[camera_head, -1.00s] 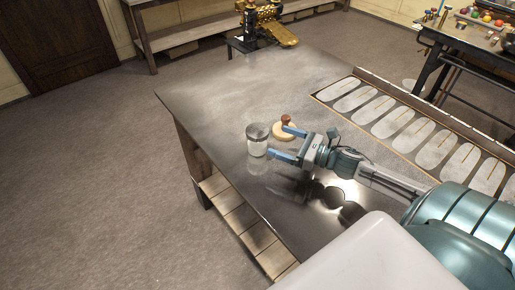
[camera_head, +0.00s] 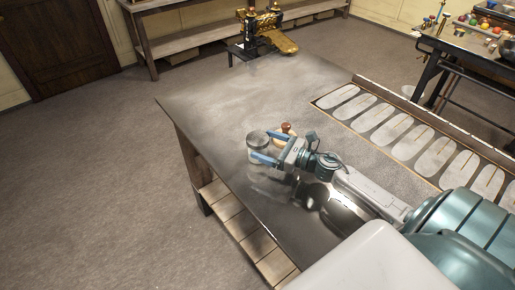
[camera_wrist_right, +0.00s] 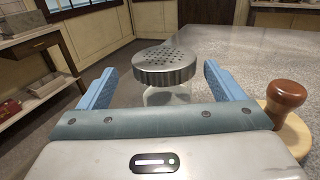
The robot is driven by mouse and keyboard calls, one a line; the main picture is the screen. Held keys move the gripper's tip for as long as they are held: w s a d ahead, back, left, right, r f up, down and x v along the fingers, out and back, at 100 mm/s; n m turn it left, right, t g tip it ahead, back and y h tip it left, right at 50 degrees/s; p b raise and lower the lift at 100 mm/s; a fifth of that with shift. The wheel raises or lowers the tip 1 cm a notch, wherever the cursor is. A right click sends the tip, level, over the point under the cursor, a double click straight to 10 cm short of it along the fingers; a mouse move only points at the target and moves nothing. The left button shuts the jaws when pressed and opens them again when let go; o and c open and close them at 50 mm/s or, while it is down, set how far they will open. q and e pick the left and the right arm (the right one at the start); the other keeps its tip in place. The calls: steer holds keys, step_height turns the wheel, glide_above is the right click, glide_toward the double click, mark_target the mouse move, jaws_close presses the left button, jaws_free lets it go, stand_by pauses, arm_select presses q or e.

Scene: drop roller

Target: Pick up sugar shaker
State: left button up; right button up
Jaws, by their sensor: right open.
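The sugar shaker (camera_head: 256,139) is a clear glass jar with a perforated metal lid. It stands upright on the dark metal-topped table near its left edge. My right gripper (camera_head: 268,148) is open, with its blue fingers reaching to either side of the shaker. In the right wrist view the shaker's lid (camera_wrist_right: 167,64) shows between the two spread fingers (camera_wrist_right: 161,84), with gaps on both sides. The lower part of the jar is hidden by the gripper body there. My left gripper is not in view.
A wooden press with a brown knob (camera_head: 287,129) stands just behind the gripper; it also shows at the right in the right wrist view (camera_wrist_right: 288,96). A long tray with pale oval moulds (camera_head: 385,115) lies along the table's right side.

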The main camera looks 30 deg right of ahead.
mark_target(249, 136)
steer(key=shift+d+r+p+x, duration=0.1)
steer(key=shift+r+p+x, duration=0.1)
steer(key=shift+p+x, duration=0.95)
steer(key=shift+d+r+p+x, duration=0.1)
steer(key=shift+r+p+x, duration=0.15)
steer(key=shift+p+x, duration=0.95)
steer(key=shift+w+a+f, duration=0.15)
steer(key=shift+w, duration=0.25)
steer(key=c, duration=1.2)
